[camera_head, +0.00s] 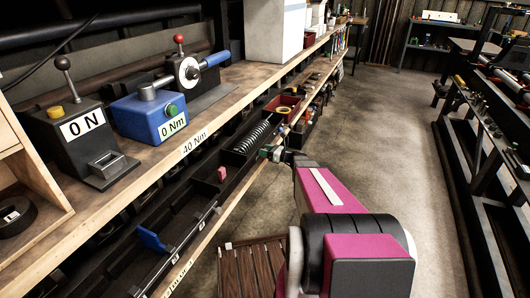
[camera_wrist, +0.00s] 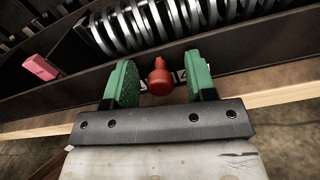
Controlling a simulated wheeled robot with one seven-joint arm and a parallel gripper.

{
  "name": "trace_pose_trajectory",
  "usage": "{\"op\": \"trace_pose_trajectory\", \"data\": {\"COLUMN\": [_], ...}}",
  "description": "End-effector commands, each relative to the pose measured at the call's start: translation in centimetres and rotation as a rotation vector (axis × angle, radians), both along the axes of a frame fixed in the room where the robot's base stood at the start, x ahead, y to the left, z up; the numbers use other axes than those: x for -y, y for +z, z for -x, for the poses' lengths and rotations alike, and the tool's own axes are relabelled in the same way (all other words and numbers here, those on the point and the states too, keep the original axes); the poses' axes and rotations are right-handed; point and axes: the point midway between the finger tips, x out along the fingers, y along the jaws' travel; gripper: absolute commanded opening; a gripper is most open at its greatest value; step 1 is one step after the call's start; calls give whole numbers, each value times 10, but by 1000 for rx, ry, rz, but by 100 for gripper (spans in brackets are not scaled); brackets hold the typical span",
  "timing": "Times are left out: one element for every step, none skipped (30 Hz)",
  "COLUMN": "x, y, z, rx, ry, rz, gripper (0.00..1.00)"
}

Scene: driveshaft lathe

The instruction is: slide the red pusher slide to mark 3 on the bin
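A red knob (camera_wrist: 160,78), which looks like the red pusher slide's handle, sits between the green fingertips of my gripper (camera_wrist: 161,82) in the wrist view. A gap shows on each side of it, so my gripper is open around it, not touching. In the head view my gripper (camera_head: 277,153) is at the front edge of the long dark bin (camera_head: 185,212); the red knob cannot be made out there. Small white labels (camera_head: 173,251) lie along the bin's front rail at the lower left; their numbers are too small to read surely.
The bin holds a blue plate (camera_head: 152,240), a pink block (camera_head: 222,174) and a coil spring (camera_head: 252,137). A red tray (camera_head: 287,104) lies beyond. The workbench (camera_head: 205,125) with several devices stands above, left.

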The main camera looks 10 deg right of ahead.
Motion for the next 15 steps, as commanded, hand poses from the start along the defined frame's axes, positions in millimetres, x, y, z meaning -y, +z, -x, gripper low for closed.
{"op": "trace_pose_trajectory", "data": {"x": [0,0,1,2,3,6,8,12,16,20,25,31,36,41,47], "y": [0,0,0,0,0,0,0,0,1,1,1,1,1,1,1], "z": [0,0,1,1,2,4,6,8,12,15,19,23,27,30,35], "rx": [0,0,0,0,0,0,0,0,0,0,0,0,0,0,0], "ry": [0,0,0,0,-1,-1,-2,-2,-3,-3,-3,-3,-3,-3,-3], "rz": [0,0,0,0,0,0,0,0,0,0,0,0,0,0,0], "gripper": [51,51,51,51,51,51,51,51,51,51,51,51,51,51,51]}}
